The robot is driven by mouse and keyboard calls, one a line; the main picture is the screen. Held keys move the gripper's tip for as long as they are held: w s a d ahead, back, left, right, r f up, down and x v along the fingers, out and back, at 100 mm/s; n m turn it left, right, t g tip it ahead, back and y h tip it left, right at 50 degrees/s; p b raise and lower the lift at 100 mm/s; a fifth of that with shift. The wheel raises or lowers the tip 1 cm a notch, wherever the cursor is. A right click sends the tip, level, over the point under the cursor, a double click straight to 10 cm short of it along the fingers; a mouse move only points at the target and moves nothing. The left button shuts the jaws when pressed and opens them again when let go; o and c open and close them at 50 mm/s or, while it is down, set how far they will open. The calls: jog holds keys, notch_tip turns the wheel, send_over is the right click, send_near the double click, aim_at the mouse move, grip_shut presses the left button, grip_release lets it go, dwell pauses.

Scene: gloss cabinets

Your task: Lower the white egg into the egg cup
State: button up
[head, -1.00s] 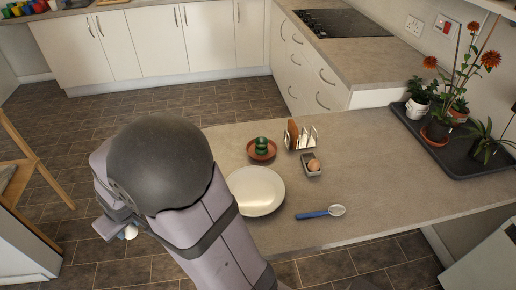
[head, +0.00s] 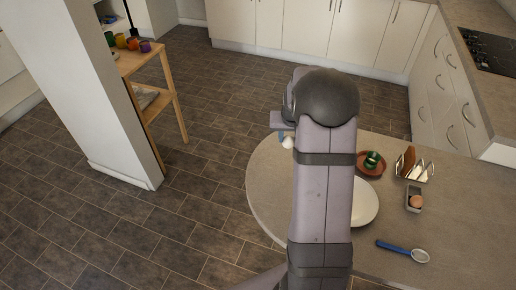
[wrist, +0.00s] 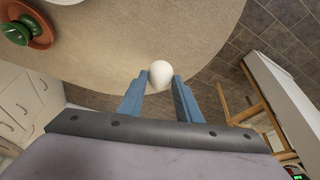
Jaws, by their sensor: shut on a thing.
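My gripper (wrist: 161,80) is shut on the white egg (wrist: 161,74), which sits between the blue fingertips. The egg (head: 288,142) also shows in the head view, above the counter's rounded left end. A green piece that looks like the egg cup (head: 373,160) stands on a terracotta saucer (head: 380,172), right of my gripper. In the wrist view the green cup (wrist: 16,33) is at the upper left, well apart from the egg. I cannot see clearly into the cup's top.
A white plate (head: 366,203), partly hidden by my arm, lies on the counter (head: 400,222). A toast rack (head: 413,166), a brown egg (head: 416,202) in a grey holder and a blue-handled spoon (head: 403,250) are at right. A wooden shelf (head: 165,88) and white pillar stand left.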

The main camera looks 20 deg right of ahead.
jog(key=s+d+m+p, duration=0.2)
jog(key=s+d, duration=0.2)
jog(key=d, duration=0.6)
jog(key=s+d+r+m+g+h+p, duration=0.1)
jog(key=s+d+m+p, duration=0.1)
jog(key=s+d, duration=0.3)
jog(key=s+d+m+g+p, duration=0.1)
jog(key=s+d, duration=0.3)
jog(key=d, duration=1)
jog(key=shift+s+d+r+m+h+p, duration=0.15)
jog(key=shift+s+d+m+h+p, duration=0.15)
jog(key=shift+m+p, duration=0.3)
jog(key=shift+f+b, duration=1.95)
jog(key=shift+f, duration=0.6)
jog(key=shift+f+b, duration=1.2)
jog(key=shift+f, duration=0.45)
jog(key=o, duration=0.8)
